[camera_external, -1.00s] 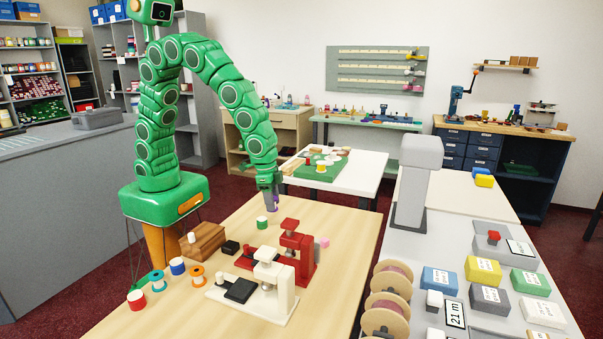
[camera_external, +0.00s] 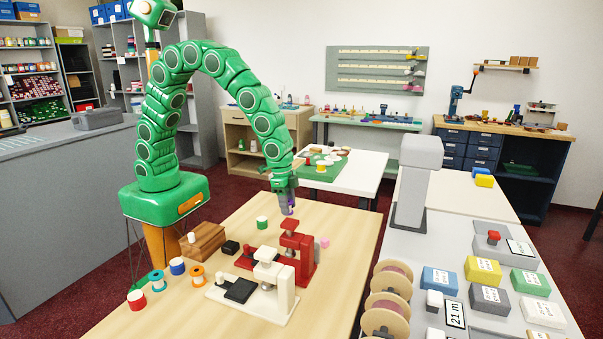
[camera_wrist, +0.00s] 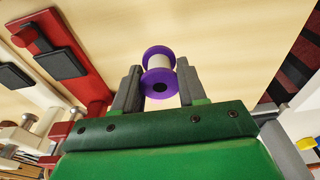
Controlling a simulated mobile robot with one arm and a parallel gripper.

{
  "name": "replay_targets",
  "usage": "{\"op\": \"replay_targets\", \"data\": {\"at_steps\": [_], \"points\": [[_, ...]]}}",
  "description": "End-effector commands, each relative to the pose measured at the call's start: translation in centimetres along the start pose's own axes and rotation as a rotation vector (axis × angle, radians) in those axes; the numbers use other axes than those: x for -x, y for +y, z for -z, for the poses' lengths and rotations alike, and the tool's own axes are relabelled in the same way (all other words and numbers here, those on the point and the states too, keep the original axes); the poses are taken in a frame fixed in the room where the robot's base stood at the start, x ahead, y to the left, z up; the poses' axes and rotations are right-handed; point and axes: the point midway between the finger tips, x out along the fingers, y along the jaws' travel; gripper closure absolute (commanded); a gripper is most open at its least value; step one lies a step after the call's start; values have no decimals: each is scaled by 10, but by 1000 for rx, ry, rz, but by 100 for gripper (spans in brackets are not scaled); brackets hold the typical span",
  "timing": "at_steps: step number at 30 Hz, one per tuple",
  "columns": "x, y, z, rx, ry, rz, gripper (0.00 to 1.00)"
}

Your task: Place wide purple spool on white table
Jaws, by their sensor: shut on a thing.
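My gripper (camera_external: 286,201) is shut on the purple spool (camera_wrist: 159,75), which has purple end flanges and a pale middle. In the wrist view the spool sits between the two grey fingers, with the wooden table behind it. In the external view only a small purple part of the spool (camera_external: 291,205) shows at the fingertips, above the far part of the wooden table and behind the red press. The white table (camera_external: 352,184) stands beyond the wooden table, with a green mat on it.
A red press (camera_external: 297,243) and a white press (camera_external: 272,285) stand on the wooden table (camera_external: 225,310). A green spool (camera_external: 262,222) stands left of the red press. The green mat (camera_external: 317,172) holds several small items. A grey counter (camera_external: 400,245) lies to the right.

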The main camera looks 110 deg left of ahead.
Motion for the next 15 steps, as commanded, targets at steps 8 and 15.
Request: {"op": "replay_targets", "data": {"at_steps": [8,15], "points": [[8,-35,13,38,2,1,92],[26,-110,30,110,4,7,92]]}}
